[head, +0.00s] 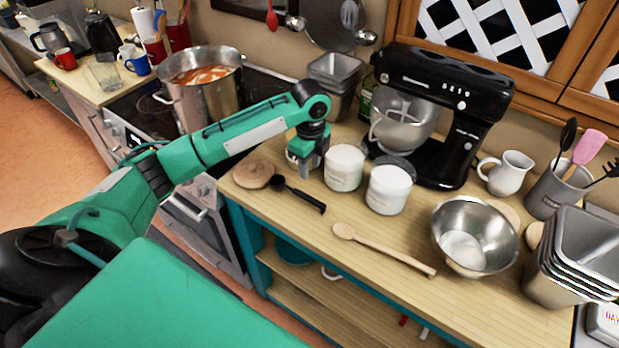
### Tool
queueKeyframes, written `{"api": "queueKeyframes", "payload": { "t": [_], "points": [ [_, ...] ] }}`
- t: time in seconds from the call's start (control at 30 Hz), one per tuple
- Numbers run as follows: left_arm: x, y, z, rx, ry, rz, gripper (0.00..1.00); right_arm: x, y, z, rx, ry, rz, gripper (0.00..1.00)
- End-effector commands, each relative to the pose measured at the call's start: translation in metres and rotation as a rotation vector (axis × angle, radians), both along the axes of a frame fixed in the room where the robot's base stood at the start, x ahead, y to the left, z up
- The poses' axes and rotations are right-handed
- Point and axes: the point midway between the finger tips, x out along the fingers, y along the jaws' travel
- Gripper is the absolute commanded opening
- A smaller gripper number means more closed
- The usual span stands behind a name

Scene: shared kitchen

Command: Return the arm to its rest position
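My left arm, green and black, reaches in from the left over the wooden counter (375,290). My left gripper (308,168) points down at the back-left part of the counter, just left of a white-filled jar (344,167). It overlaps a partly hidden light-coloured container behind it. Its fingers are small and seen from the side, so I cannot tell whether they are open or shut, or whether they touch that container. My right gripper is not in view.
A large pot (202,88) stands on the stove at left. A second white jar (388,189), black scoop (299,194), wooden spoon (385,250), metal bowl (474,236) and black stand mixer (445,105) occupy the counter. The counter's front strip is mostly clear.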

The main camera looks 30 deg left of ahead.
Motion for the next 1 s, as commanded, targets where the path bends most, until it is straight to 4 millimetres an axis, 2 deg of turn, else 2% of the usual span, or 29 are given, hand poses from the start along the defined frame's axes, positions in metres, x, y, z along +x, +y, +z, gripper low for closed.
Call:
{"api": "queueKeyframes", "payload": {
  "t": [0.2, 0.67, 0.77, 1.0],
  "points": [
    [-0.001, 0.000, 0.006, 0.001, 0.001, 0.000, 0.38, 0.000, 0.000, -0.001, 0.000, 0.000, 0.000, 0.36],
    [-0.002, -0.003, 0.003, -0.002, 0.000, 0.002, 0.38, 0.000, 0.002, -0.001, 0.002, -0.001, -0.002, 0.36],
    [-0.010, -0.015, -0.010, -0.010, -0.004, 0.013, 0.38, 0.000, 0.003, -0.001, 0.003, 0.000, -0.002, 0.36],
    [-0.054, -0.073, -0.060, -0.077, -0.050, 0.122, 0.38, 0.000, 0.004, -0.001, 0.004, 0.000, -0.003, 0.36]
  ]
}}
